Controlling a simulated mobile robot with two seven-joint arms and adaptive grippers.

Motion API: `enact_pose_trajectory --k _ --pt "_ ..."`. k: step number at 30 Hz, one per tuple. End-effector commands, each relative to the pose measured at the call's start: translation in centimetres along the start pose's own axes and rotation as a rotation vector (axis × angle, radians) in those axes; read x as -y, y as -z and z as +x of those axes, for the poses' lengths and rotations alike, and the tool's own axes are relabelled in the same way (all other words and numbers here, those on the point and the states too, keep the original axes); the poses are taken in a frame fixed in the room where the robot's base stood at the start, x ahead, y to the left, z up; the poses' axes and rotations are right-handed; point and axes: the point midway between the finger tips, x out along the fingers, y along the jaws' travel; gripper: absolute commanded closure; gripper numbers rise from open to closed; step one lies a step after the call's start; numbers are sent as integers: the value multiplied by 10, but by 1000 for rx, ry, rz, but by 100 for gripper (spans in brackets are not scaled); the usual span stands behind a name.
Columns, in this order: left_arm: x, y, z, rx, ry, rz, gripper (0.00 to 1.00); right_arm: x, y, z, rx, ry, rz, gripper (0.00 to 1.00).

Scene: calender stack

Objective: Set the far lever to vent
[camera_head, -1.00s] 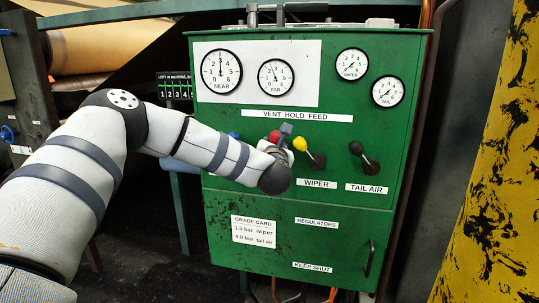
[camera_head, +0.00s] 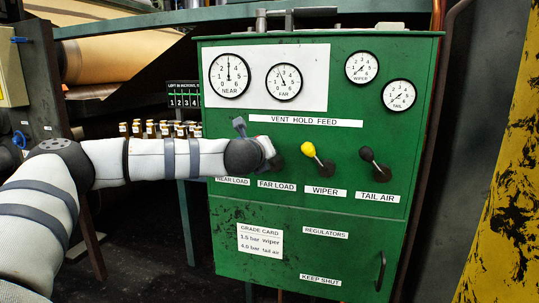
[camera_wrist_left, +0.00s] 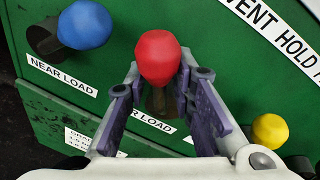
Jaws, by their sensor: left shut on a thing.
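The far lever has a red knob (camera_wrist_left: 158,57), seen in the left wrist view above the partly covered FAR LOAD label. In the head view my arm hides this knob. My left gripper (camera_wrist_left: 160,85) is shut on the far lever, with one finger on each side just below the knob. In the head view the left gripper (camera_head: 270,153) is against the green panel, above the FAR LOAD label (camera_head: 276,185). The VENT HOLD FEED strip (camera_head: 306,121) runs above the levers, with VENT at its left end. My right gripper is not in view.
The near lever's blue knob (camera_wrist_left: 85,25) is close on the left in the wrist view. The wiper lever's yellow knob (camera_head: 308,149) and the tail air lever's black knob (camera_head: 367,154) stand to the right. A yellow column (camera_head: 505,190) is at the far right.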

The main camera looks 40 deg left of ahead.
Motion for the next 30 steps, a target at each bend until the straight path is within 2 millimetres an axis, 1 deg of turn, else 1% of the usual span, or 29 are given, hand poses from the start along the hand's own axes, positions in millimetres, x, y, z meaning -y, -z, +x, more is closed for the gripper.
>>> enact_pose_trajectory --k 1,3,12,29,30 --pt "-3 3 1 -7 3 -29 100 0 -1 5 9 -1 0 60" --pt "-4 2 2 -15 11 -68 100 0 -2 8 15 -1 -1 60" --pt "-9 1 2 -36 30 -179 100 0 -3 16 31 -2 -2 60" --pt "-11 0 2 -41 31 -209 100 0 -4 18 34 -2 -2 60" --pt "-11 0 2 -41 31 -209 75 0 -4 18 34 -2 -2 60"
